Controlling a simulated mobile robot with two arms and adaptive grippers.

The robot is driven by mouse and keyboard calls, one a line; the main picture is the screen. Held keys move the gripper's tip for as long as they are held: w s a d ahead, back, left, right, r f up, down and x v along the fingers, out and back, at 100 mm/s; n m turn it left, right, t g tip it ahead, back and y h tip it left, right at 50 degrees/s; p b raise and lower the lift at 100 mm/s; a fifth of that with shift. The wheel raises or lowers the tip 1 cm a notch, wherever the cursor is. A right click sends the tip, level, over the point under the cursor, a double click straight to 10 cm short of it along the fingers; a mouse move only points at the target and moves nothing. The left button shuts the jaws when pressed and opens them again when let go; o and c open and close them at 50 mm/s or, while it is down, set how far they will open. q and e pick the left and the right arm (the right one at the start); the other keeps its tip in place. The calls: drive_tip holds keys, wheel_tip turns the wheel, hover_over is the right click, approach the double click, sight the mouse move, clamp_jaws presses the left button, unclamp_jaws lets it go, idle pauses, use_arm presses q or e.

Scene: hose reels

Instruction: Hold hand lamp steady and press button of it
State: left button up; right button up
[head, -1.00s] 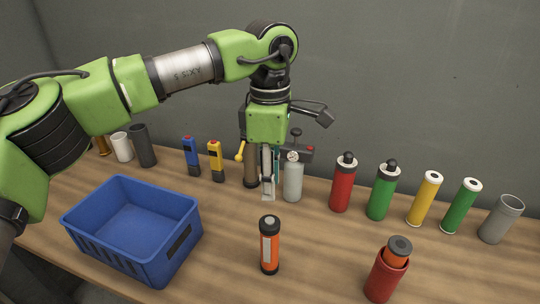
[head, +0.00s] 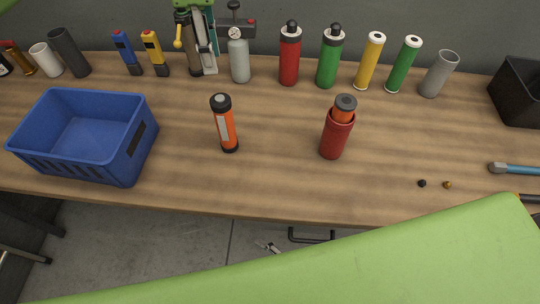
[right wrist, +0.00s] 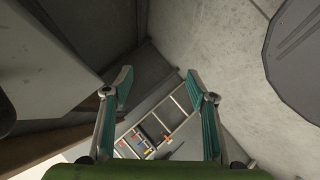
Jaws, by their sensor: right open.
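The likely hand lamp (head: 226,128), an orange cylinder with black ends and a pale strip, stands upright on the table in the head view. No button can be made out on it. A second orange piece with a dark cap (head: 345,104) sits in a red sleeve (head: 335,138) to its right. My left gripper (head: 209,68) points down behind the lamp, apart from it, beside the grey gauge cylinder; its jaw opening is unclear. My right gripper (right wrist: 160,85) is open and empty in the right wrist view; its tip shows below the table edge in the head view (head: 268,246).
A blue crate (head: 140,150) stands at left. Several cylinders line the back, including a grey gauge cylinder (head: 239,62), red (head: 289,60) and green (head: 328,62) ones. A black bin (head: 520,95) and blue-handled tool (head: 518,169) lie right. Table around the lamp is clear.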

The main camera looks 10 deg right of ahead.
sight(233, 132)
drive_tip(key=s+a+r+n+y, duration=0.1)
drive_tip(key=a+r+n+y, duration=0.2)
drive_tip(key=a+r+n, duration=0.45)
drive_tip(key=s+a+r+n+y, duration=0.1)
drive_tip(key=a+r+n+y, duration=0.2)
drive_tip(key=r, duration=0.7)
drive_tip(key=w+r+n+t+y, duration=0.1)
drive_tip(key=w+r+n, duration=0.2)
drive_tip(key=r+n, duration=0.65)
drive_tip(key=w+d+r+n+t, duration=0.2)
drive_tip(key=w+d+r+n, duration=0.2)
drive_tip(key=w+r, duration=0.3)
drive_tip(key=w+d+h, duration=0.1)
drive_tip(key=w+d, duration=0.1)
drive_tip(key=d, duration=0.2)
drive_tip(key=w+d+t+h, duration=0.1)
drive_tip(key=w+d, duration=0.1)
drive_tip(key=d, duration=0.1)
drive_tip(key=w+d+f+t+h, duration=0.1)
drive_tip(key=w+d, duration=0.1)
drive_tip(key=d, duration=0.2)
drive_tip(key=shift+w+d, duration=0.3)
drive_tip(key=shift+d, duration=0.05)
drive_tip(key=x, duration=1.3)
drive_tip(key=shift+w+r, duration=0.15)
drive_tip(key=shift+w, duration=0.25)
